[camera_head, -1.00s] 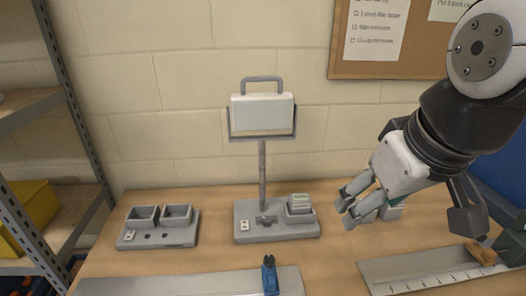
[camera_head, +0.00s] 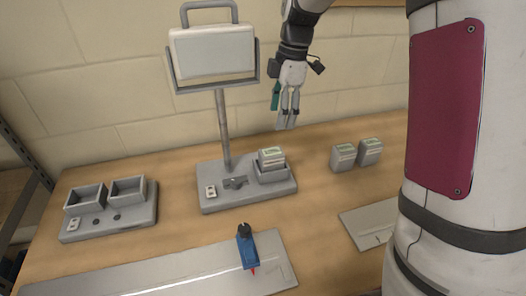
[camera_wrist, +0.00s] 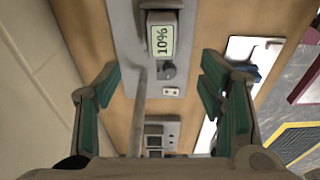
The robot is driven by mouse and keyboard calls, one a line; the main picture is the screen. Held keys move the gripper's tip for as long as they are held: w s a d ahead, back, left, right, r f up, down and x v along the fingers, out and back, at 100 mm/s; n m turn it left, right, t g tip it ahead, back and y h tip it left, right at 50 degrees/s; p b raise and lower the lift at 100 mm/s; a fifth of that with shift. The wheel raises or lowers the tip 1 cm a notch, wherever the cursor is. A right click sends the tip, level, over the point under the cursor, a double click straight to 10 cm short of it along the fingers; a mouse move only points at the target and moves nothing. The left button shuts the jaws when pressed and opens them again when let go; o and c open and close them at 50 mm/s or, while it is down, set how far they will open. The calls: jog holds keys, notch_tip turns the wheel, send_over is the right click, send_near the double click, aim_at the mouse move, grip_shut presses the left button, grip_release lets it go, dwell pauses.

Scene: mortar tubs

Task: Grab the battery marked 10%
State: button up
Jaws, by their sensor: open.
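The battery marked 10% (camera_wrist: 160,42) shows in the wrist view at the top centre, its pale label facing my camera. In the head view it is the grey block with a light green label (camera_head: 271,157), seated in a holder on the right of the stand's base (camera_head: 213,203). My gripper (camera_head: 287,122) hangs above and slightly right of it, apart from it, near the wall. In the wrist view my two green-padded fingers (camera_wrist: 160,95) are spread wide with nothing between them.
Two more grey batteries (camera_head: 343,157) (camera_head: 370,151) stand on the table to the right. A post with a blank panel (camera_head: 213,52) rises beside the holder. A base with two empty bins (camera_head: 108,218) is at left. A blue tool (camera_head: 247,247) lies in front on a metal plate (camera_head: 180,277).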

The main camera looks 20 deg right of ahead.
aim_at(272, 152)
jog(key=f, duration=0.3)
jog(key=a+f, duration=0.1)
jog(key=f, duration=0.1)
jog(key=f+p, duration=0.1)
jog(key=f, duration=0.2)
jog(key=shift+a+f, duration=0.15)
jog(key=shift+f, duration=0.15)
jog(key=f, duration=0.2)
jog(key=f+p, duration=0.1)
jog(key=f, duration=0.1)
jog(key=shift+s+a, duration=0.25)
jog(key=shift+a, duration=0.05)
jog(key=shift+a+f, duration=0.1)
jog(key=shift+f, duration=0.5)
jog(key=shift+w, duration=0.1)
grip_shut()
